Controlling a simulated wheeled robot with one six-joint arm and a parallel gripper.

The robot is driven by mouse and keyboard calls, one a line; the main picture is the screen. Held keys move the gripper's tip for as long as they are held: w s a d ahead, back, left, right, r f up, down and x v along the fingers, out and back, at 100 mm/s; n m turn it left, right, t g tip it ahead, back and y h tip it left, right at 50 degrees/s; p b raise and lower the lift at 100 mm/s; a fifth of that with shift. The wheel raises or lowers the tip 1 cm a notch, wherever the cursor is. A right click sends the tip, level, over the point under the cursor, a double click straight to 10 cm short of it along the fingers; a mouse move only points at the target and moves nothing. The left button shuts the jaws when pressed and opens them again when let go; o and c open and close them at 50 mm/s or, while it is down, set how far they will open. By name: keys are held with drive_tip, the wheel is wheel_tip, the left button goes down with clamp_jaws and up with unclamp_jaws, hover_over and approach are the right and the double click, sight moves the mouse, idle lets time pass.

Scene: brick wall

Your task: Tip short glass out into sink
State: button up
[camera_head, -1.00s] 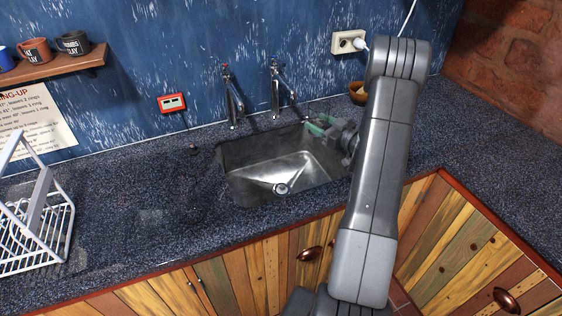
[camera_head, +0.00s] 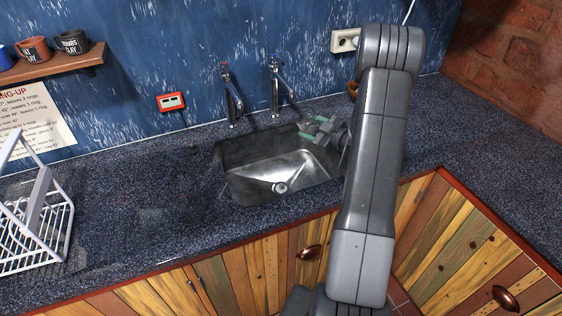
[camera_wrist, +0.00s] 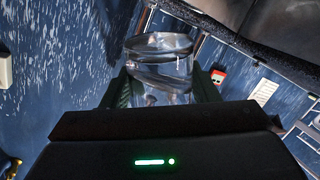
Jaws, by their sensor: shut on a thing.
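My gripper (camera_head: 315,129) is over the right rear part of the steel sink (camera_head: 245,157), with its green-tipped fingers pointing left. It is shut on the short glass (camera_wrist: 160,50), a clear glass seen between the two dark green fingers in the wrist view. The glass can hardly be made out in the head view. A line shows inside the glass, but I cannot tell whether it holds liquid. The sink's drain (camera_head: 280,187) is visible, left of and nearer than the gripper.
Two taps (camera_head: 233,95) (camera_head: 277,88) stand behind the sink. A wall socket (camera_head: 344,40) is at the back right. A white dish rack (camera_head: 40,215) stands on the left counter. The counter between rack and sink is clear. A small bowl is mostly hidden by my arm.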

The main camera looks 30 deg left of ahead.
drive_tip(key=shift+s+a+f+n+h, duration=0.4)
drive_tip(key=shift+s+n, duration=0.1)
drive_tip(key=shift+n, duration=0.2)
wheel_tip(320, 180, down, 2)
drive_tip(key=shift+a+f+n+t+h+b, duration=0.1)
drive_tip(key=shift+f+n+t+h+b, duration=0.2)
drive_tip(key=shift+n+b, duration=0.5)
drive_tip(key=shift+r, duration=0.3)
drive_tip(key=shift+f+n+h, duration=0.15)
drive_tip(key=shift+n+h, duration=0.15)
drive_tip(key=shift+h, duration=0.1)
drive_tip(key=shift+f+n+t+h+b, duration=0.4)
drive_tip(key=shift+f+n+b, duration=0.35)
drive_tip(key=shift+f, duration=0.25)
drive_tip(key=shift+f+n+t+h+b, duration=0.25)
drive_tip(key=shift+n+t+h+b, duration=0.1)
drive_tip(key=shift+n, duration=0.2)
drive_tip(key=shift+s+a+f+n+b, duration=0.1)
drive_tip(key=shift+s+a+n+b, duration=0.15)
drive_tip(key=shift+s+n+b, duration=0.15)
drive_tip(key=shift+s+a+f+t+h+b, duration=0.15)
drive_tip(key=shift+s+a+t+h+b, duration=0.05)
drive_tip(key=shift+a+t+h+b, duration=0.1)
